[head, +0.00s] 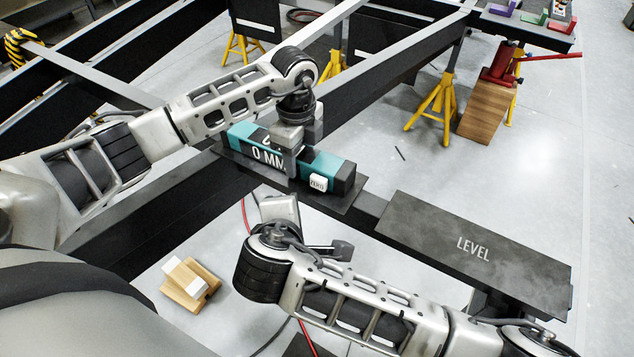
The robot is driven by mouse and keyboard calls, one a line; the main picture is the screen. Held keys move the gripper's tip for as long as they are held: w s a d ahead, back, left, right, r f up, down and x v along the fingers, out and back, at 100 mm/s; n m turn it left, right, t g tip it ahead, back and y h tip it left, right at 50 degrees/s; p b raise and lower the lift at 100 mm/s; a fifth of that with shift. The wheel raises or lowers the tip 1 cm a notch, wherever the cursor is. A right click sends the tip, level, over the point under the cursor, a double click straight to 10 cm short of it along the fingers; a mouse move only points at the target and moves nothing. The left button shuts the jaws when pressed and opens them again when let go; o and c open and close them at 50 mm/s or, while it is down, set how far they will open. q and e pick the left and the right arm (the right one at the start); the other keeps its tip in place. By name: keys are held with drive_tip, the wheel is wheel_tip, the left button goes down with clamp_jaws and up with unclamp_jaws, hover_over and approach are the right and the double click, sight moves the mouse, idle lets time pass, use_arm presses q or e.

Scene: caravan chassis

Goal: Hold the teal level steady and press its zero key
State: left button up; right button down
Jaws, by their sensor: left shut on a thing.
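The teal level (328,168) has black ends and lies on a dark plate on the chassis beam. My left gripper (291,165) comes down from above and is shut on the middle of the level. My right gripper (281,208) is in front of the level, below and left of the key, apart from the key. Its fingertips are not clear.
A dark plate marked "LEVEL" (465,245) is bare, to the right along the beam. Black chassis beams cross the back. Yellow stands (438,105), a red jack (503,65) on wood blocks (487,112), and small wood blocks (190,282) stand on the floor.

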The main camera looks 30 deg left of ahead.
idle(0.3)
use_arm(q)
drive_tip(key=o, duration=1.3)
drive_tip(key=shift+r, duration=0.15)
wheel_tip(320, 180, up, 12)
drive_tip(key=shift+f, duration=0.1)
